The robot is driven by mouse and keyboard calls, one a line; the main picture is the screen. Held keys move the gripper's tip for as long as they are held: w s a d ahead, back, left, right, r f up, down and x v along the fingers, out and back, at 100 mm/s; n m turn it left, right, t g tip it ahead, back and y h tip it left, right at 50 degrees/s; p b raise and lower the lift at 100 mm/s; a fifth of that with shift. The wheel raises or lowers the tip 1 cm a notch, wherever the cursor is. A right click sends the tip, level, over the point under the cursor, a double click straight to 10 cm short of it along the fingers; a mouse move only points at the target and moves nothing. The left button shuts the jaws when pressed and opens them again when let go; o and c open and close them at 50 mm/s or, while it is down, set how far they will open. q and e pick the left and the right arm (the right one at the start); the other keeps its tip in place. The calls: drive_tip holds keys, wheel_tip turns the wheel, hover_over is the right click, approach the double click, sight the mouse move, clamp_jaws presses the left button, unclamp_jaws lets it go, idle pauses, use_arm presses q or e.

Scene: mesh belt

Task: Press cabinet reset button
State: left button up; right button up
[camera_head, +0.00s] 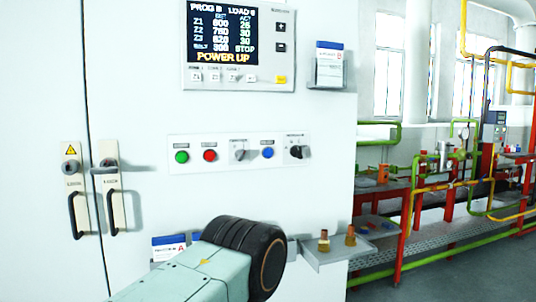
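The white cabinet (130,40) fills the left and middle of the view. Its control strip (222,161) carries a green button (182,156), a red button (210,155), a rotary switch (240,155), a blue button (267,153) and a dark selector knob (299,152). The small labels above the controls are too blurred to read, so I cannot tell by text which one is reset. The display (222,33) reads "POWER UP". One of my arm links, pale green with a black joint, shows below the strip, apart from the buttons in the picture. Neither gripper is in view.
Two black door handles (77,214) (114,211) sit at the left. A small shelf (340,250) with brass fittings (323,241) juts out at lower right. A card holder (329,65) is on the cabinet's right. Pipework and a mesh bench (440,232) stand beyond.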

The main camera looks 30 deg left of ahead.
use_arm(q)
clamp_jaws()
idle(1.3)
